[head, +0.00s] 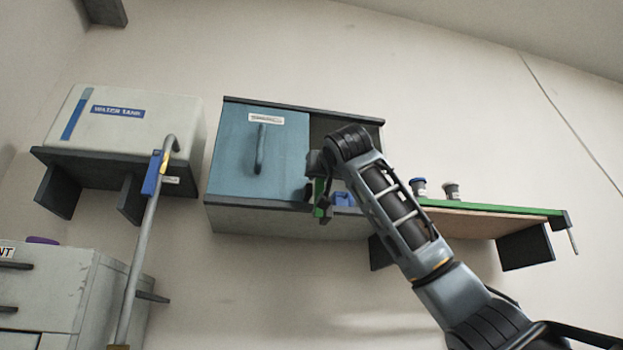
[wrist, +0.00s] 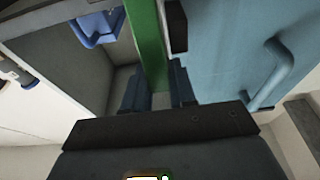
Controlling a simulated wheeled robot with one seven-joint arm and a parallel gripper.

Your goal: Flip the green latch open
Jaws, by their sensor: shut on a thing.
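The green latch (wrist: 147,42) is a flat green bar that runs down the wrist view between my fingers, beside the edge of the blue-grey door (wrist: 222,50). In the head view the latch (head: 320,188) shows as a small green piece at the front of the wall cabinet (head: 262,221), partly hidden by my gripper. My gripper (wrist: 157,88) is shut on the latch, with one dark finger on each side of it. In the head view my gripper (head: 317,184) is at the right edge of the door.
The cabinet's right part is open and holds a blue object (head: 344,199). A green-edged shelf (head: 490,207) with small capped jars (head: 451,191) is to the right. A water tank (head: 130,122) and a long grey pole (head: 143,260) stand left. Wall below the cabinet is clear.

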